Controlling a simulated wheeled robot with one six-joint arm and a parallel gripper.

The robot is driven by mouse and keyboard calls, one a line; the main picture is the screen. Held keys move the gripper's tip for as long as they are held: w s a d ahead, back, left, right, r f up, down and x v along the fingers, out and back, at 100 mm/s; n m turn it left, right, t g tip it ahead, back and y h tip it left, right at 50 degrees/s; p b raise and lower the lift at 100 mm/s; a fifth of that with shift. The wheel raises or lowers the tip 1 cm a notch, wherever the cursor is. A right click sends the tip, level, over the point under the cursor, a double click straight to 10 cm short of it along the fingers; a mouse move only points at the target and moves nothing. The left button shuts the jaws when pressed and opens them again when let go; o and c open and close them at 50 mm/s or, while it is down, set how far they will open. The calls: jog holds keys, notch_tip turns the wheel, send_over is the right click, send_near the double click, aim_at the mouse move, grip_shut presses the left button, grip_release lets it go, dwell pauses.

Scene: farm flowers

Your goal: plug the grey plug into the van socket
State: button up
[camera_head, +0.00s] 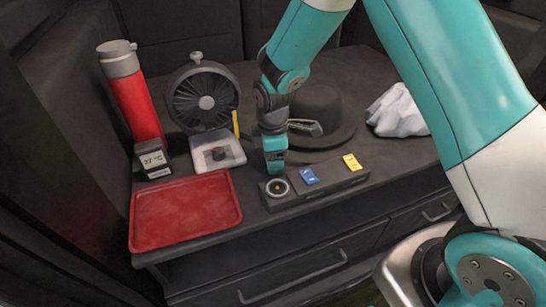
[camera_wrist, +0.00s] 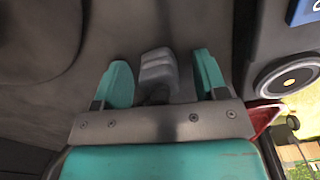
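The grey plug (camera_wrist: 157,72) shows in the wrist view between the two teal fingers of my gripper (camera_wrist: 162,80). A gap shows on each side of the plug, so the fingers are open around it and do not appear to touch it. In the head view my gripper (camera_head: 275,160) points down just behind the control panel; the plug cannot be made out there. The round van socket (camera_head: 278,188) with a pale ring is at the left end of the dark panel. It also shows at the right of the wrist view (camera_wrist: 290,82), apart from the plug.
The panel also bears a blue switch (camera_head: 309,176) and a yellow switch (camera_head: 352,162). A red tray (camera_head: 185,208), small thermometer (camera_head: 153,160), fan (camera_head: 203,95) and red flask (camera_head: 135,100) stand left. A black hat (camera_head: 325,110) and white cloth (camera_head: 398,112) lie behind and right.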

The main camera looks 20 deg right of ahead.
jog(key=c, duration=0.9)
notch_tip(320, 180, up, 20)
jog(key=shift+r+p, duration=0.1)
jog(key=shift+p, duration=1.15)
